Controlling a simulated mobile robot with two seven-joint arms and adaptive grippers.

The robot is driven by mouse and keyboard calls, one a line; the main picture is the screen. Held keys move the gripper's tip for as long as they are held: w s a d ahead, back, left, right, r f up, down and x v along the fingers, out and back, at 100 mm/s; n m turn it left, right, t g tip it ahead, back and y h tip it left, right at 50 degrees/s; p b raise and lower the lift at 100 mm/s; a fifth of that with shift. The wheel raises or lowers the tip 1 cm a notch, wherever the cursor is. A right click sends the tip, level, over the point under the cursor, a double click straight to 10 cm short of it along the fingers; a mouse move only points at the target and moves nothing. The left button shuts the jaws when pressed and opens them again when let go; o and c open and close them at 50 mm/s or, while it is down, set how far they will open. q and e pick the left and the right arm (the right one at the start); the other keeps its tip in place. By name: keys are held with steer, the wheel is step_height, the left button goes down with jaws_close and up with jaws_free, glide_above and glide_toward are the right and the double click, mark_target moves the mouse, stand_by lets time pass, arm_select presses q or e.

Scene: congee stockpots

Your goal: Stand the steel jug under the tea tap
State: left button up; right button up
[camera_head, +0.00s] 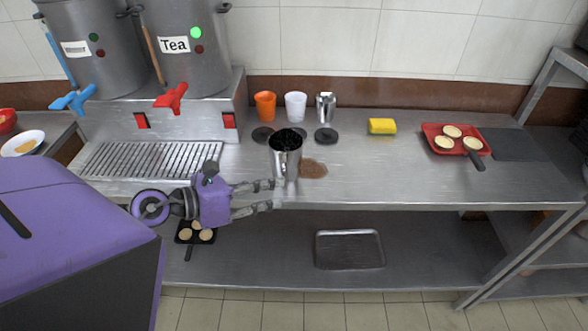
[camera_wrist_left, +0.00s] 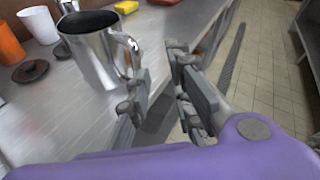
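The steel jug (camera_head: 286,160) stands upright on the counter, with a dark interior; it also shows in the left wrist view (camera_wrist_left: 92,50), its handle (camera_wrist_left: 130,45) towards my gripper. My left gripper (camera_head: 270,195) is open at the counter's front edge, its fingers pointing right, just below the jug in the head view. In the left wrist view the open fingers (camera_wrist_left: 156,85) have nothing between them; one finger is close to the handle, and contact cannot be told. The red tea tap (camera_head: 171,98) is on the pot labelled Tea (camera_head: 185,65), above the drip grate (camera_head: 155,160). My right gripper is out of view.
A blue tap (camera_head: 73,98) is on the other pot. An orange cup (camera_head: 265,106), white cup (camera_head: 296,106) and small steel vessel (camera_head: 326,107) stand behind the jug, near dark discs (camera_head: 326,135). A brown patch (camera_head: 314,168) lies beside the jug. The grate is clear.

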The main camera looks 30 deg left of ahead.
mark_target(285, 187)
arm_select(q)
steer(key=w+f, duration=0.1)
steer(key=w, duration=0.1)
steer(key=w+f+m, duration=0.1)
steer(key=w, duration=0.1)
steer(key=w+f+m+y, duration=0.1)
steer(key=w, duration=0.1)
steer(key=shift+w+a+p, duration=0.25)
steer(key=shift+p, duration=0.15)
steer(key=shift+w+d+f, duration=0.1)
steer(key=shift+w+f, duration=0.15)
steer(key=shift+f+g, duration=0.1)
steer(key=shift+g, duration=0.2)
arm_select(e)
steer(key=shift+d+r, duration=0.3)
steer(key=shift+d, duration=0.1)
arm_select(q)
steer(key=shift+d, duration=0.1)
jaws_close()
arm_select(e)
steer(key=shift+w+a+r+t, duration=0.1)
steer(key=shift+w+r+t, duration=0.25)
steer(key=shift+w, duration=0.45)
